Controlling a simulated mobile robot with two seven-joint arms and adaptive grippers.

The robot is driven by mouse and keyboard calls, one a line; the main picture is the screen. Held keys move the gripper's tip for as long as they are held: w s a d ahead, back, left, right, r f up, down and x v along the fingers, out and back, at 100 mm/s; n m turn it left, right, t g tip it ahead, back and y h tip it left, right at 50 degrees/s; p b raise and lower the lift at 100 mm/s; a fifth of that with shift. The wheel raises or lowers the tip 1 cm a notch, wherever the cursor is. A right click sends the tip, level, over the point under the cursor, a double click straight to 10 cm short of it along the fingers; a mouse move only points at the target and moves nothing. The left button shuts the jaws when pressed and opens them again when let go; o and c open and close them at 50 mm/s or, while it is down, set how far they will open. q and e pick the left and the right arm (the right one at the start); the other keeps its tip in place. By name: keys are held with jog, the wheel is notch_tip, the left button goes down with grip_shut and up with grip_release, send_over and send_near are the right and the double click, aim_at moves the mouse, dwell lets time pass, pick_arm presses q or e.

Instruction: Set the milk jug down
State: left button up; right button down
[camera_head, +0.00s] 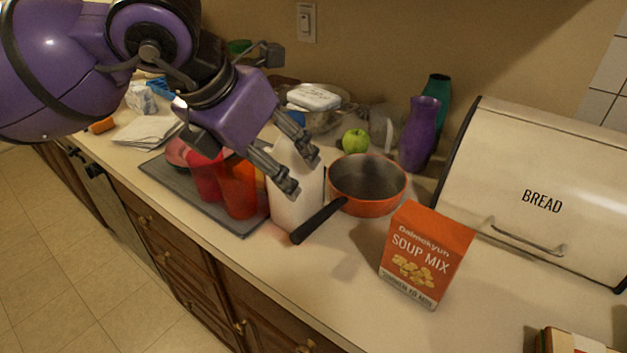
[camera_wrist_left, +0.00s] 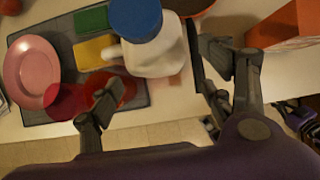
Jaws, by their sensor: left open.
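The white milk jug (camera_head: 297,200) stands upright at the right end of the grey mat (camera_head: 246,228); whether its base is on the mat or the counter is hard to tell. Its blue cap (camera_wrist_left: 137,16) and white body (camera_wrist_left: 158,56) show in the left wrist view. My left gripper (camera_head: 301,174) is open and empty. Its fingers hang in front of the jug's upper part in the head view; in the wrist view the jug lies beyond the gap between them. Contact cannot be told.
Red and orange cups (camera_head: 238,192) stand close left of the jug. An orange saucepan (camera_head: 368,180) is at its right, its black handle (camera_head: 318,220) crossing before the jug. A soup mix box (camera_head: 425,254) and bread box (camera_head: 545,195) stand further right.

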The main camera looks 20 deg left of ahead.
pick_arm(q)
jog(key=x, duration=0.7)
jog(key=shift+w+p, duration=0.25)
jog(key=shift+p, duration=0.05)
jog(key=c, duration=1.6)
jog(key=shift+r, duration=0.1)
jog(key=shift+c, duration=1.2)
pick_arm(e)
jog(key=s, duration=0.3)
jog(key=shift+f, duration=0.35)
pick_arm(q)
jog(key=shift+r, duration=0.1)
